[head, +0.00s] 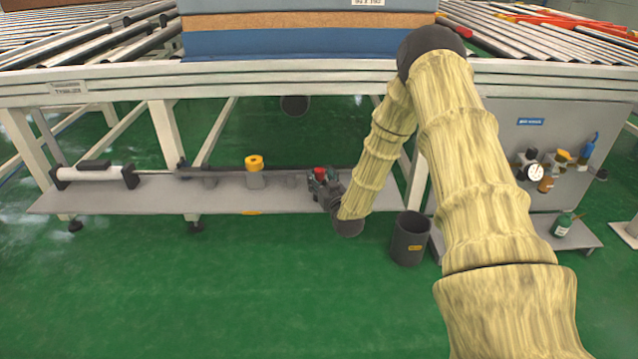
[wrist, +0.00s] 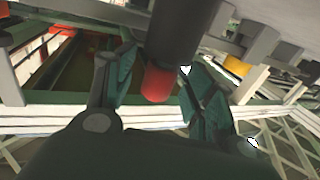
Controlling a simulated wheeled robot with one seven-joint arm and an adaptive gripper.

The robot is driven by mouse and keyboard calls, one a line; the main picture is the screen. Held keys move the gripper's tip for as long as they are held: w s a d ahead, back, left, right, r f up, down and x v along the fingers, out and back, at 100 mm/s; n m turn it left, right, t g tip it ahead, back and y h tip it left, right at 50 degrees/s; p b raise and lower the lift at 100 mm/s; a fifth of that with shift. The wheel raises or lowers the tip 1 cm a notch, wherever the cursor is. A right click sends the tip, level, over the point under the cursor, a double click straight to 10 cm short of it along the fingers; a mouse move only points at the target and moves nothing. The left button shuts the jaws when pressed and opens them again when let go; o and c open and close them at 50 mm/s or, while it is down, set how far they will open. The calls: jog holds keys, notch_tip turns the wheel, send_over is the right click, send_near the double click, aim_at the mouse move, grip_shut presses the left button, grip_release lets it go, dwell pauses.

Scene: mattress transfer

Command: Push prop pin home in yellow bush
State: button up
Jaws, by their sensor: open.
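The yellow bush (head: 254,162) sits on a grey block on the low shelf under the conveyor frame. It also shows in the wrist view (wrist: 236,65), to the right beyond my fingers. My gripper (head: 320,180) is over the shelf, to the right of the bush and apart from it. In the wrist view my fingers (wrist: 160,88) are spread, with a dark cylinder (wrist: 180,28) with a red end (wrist: 157,84) between them. I cannot tell whether this is the prop pin or whether a finger touches it. The red part also shows at my gripper in the head view (head: 320,171).
The grey shelf (head: 120,198) carries a white cylinder (head: 95,173) at left and a dark rod (head: 222,173) running towards my gripper. A dark bin (head: 410,240) stands right of my wrist. A grey panel (head: 535,160) with a gauge is further right. The green floor in front is clear.

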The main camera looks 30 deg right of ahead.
jog(key=shift+x, duration=0.8)
grip_shut()
jog(key=shift+r, duration=0.15)
